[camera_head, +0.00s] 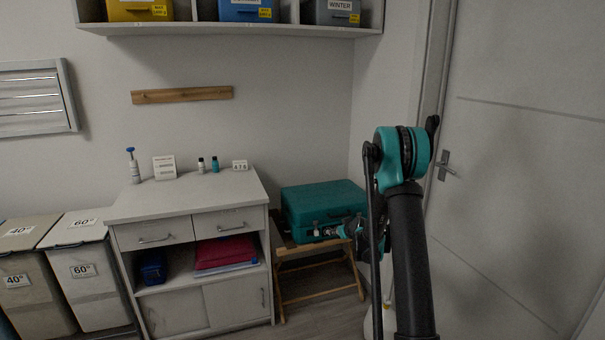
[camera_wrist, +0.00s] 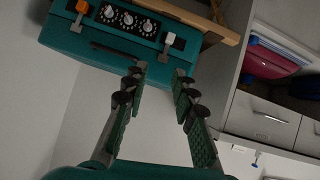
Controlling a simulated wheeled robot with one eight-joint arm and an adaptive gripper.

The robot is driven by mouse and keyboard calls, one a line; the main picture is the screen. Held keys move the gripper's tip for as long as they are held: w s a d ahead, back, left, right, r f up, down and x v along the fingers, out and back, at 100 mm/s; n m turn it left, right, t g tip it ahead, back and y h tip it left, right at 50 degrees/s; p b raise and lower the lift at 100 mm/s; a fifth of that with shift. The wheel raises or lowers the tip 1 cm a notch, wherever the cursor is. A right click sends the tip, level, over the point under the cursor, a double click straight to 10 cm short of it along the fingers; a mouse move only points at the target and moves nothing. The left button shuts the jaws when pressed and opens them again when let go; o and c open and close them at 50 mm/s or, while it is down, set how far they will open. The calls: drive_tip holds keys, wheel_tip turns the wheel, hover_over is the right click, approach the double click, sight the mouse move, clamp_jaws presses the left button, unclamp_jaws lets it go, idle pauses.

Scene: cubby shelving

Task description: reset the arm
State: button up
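My arm rises on the right side of the head view, and its bend stands in front of the door. My gripper (camera_head: 335,232) is low, at the front of a teal case (camera_head: 318,202), partly hidden by my arm. In the wrist view, my gripper (camera_wrist: 159,75) has its two fingers apart with nothing held between them. The fingertips point at the front of the teal case (camera_wrist: 72,40), which shows dials, latches and a dark handle (camera_wrist: 112,53). I cannot tell whether the fingertips touch it.
The case rests on a wooden folding stand (camera_head: 318,283). A grey cabinet (camera_head: 180,235) with small bottles on top stands left of it. Lidded bins (camera_head: 88,280) are farther left. A wall shelf (camera_head: 230,30) hangs above. A closed door (camera_head: 520,180) is at right.

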drive_tip(key=s+r+m+g+h, duration=0.15)
drive_tip(key=s+r, duration=0.25)
drive_tip(key=s, duration=0.8)
drive_tip(key=s+r+m+g, duration=0.15)
drive_tip(key=s+r, duration=0.35)
drive_tip(key=s, duration=0.7)
drive_tip(key=s+d+f+m+g, duration=0.1)
drive_tip(key=s+g, duration=0.1)
drive_tip(key=s, duration=1)
drive_tip(key=s+d+f+g+h, duration=0.1)
drive_tip(key=s+f, duration=0.1)
drive_tip(key=s, duration=1.1)
drive_tip(key=shift+s+d+f+m+g, duration=0.25)
drive_tip(key=shift+d+m+g, duration=0.15)
drive_tip(key=shift+w+h, duration=0.1)
drive_tip(key=shift+h, duration=0.15)
